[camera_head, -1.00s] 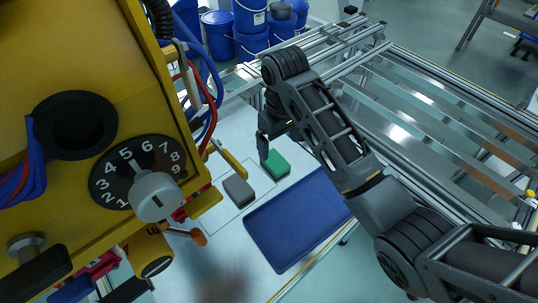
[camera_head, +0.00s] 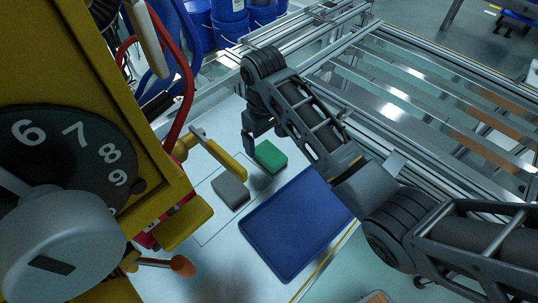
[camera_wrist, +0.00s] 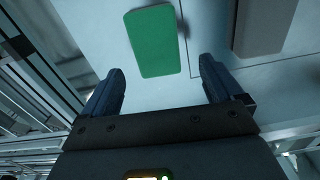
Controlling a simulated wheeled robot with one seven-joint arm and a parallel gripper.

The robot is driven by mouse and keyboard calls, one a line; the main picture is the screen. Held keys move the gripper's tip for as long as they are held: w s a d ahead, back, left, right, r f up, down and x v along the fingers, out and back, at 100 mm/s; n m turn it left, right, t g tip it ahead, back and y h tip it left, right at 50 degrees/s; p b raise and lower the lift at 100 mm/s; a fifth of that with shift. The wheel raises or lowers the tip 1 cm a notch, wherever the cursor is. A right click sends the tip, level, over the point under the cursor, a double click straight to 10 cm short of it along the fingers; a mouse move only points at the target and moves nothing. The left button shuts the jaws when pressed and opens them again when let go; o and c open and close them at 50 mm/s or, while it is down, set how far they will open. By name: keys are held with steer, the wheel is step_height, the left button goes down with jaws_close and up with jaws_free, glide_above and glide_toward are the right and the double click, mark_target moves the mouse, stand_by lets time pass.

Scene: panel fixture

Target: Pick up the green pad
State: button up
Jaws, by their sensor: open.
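The green pad (camera_head: 270,156) lies on the white table, beside the grey pad and behind the blue tray. It also shows in the wrist view (camera_wrist: 156,41), beyond the fingertips and roughly between their lines. My gripper (camera_wrist: 158,82) is open and empty, its two dark fingers apart on either side. In the head view my gripper (camera_head: 250,143) hangs just left of the green pad, its fingers partly hidden by its own body. It appears apart from the pad, but the exact height is unclear.
A grey pad (camera_head: 230,190) lies left of the green one. A blue tray (camera_head: 300,225) lies in front. The yellow panel with a numbered dial (camera_head: 75,165) and a yellow lever (camera_head: 220,155) stands close on the left. Metal rails (camera_head: 430,110) run at the right.

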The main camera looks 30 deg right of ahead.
mark_target(266, 150)
steer(key=f, duration=0.5)
steer(key=shift+d, duration=0.2)
steer(key=shift+r, duration=0.1)
steer(key=shift+c, duration=0.2)
steer(key=c, duration=1.1)
